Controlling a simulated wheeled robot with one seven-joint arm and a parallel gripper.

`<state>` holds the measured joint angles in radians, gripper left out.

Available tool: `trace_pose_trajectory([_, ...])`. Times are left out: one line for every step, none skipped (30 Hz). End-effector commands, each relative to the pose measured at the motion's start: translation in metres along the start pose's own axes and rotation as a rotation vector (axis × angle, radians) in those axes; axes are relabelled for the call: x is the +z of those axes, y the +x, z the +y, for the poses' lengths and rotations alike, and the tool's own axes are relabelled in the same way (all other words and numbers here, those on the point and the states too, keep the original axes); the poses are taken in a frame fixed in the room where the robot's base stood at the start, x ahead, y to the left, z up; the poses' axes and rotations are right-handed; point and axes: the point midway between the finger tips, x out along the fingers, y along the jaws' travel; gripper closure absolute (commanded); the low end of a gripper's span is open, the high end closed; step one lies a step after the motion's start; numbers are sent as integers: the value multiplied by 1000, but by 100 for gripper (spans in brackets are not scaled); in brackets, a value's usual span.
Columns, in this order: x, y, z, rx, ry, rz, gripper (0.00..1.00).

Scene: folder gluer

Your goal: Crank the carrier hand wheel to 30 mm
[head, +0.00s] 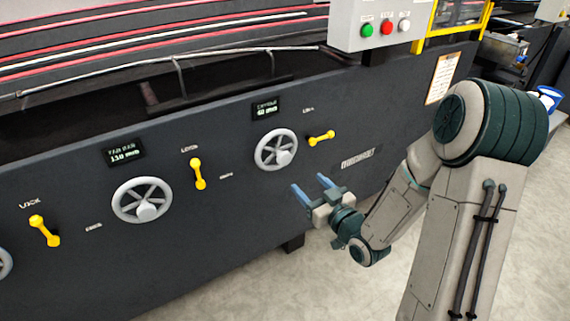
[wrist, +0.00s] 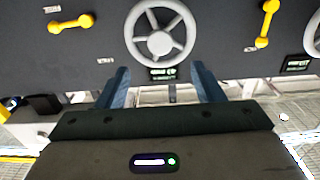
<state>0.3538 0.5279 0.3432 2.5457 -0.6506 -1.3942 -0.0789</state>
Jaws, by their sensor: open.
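A grey spoked hand wheel (head: 276,149) is on the dark machine panel under a small display (head: 265,108). The display's label is blurred but may read carrier; its number, perhaps 40 or 60 mm, is unclear. The wheel also shows in the wrist view (wrist: 160,32), where the panel appears upside down, with its display (wrist: 163,73) below it. A yellow lock lever (head: 321,138) right of the wheel lies nearly level. My gripper (head: 309,187) is open and empty, its blue fingers pointing at the panel, below and right of the wheel and apart from it.
Another hand wheel (head: 142,200), with a display (head: 124,152) reading about 110 mm, is further left. Yellow levers (head: 197,174) and (head: 44,230) stand beside it. A button box (head: 386,27) juts out above the panel. The floor (head: 340,270) in front is clear.

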Motion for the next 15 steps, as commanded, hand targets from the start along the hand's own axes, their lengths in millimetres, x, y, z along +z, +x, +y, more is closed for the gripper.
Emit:
trace_pose_trajectory([3,4,0,0,-5,3,39])
trace_pose_trajectory([4,6,0,-1,-5,2,39])
trace_pose_trajectory([4,10,0,-1,-4,3,39])
trace_pose_trajectory([4,13,0,-1,-6,4,39])
trace_pose_trajectory([4,16,0,-1,-6,3,39])
trace_pose_trajectory([4,20,0,-1,-4,4,39])
trace_pose_trajectory([4,22,-1,-1,-4,3,39])
trace_pose_trajectory([1,30,-1,-2,-3,4,39])
trace_pose_trajectory([1,39,-1,-2,-2,2,39])
trace_pose_trajectory([0,46,-1,-2,-1,3,39])
trace_pose_trajectory([0,53,-1,-3,0,2,39])
trace_pose_trajectory([1,62,-1,-1,-1,2,39])
trace_pose_trajectory([0,68,-1,-1,-1,3,39])
trace_pose_trajectory([1,75,-1,-2,0,2,39])
trace_pose_trajectory([1,83,-1,-1,0,2,39])
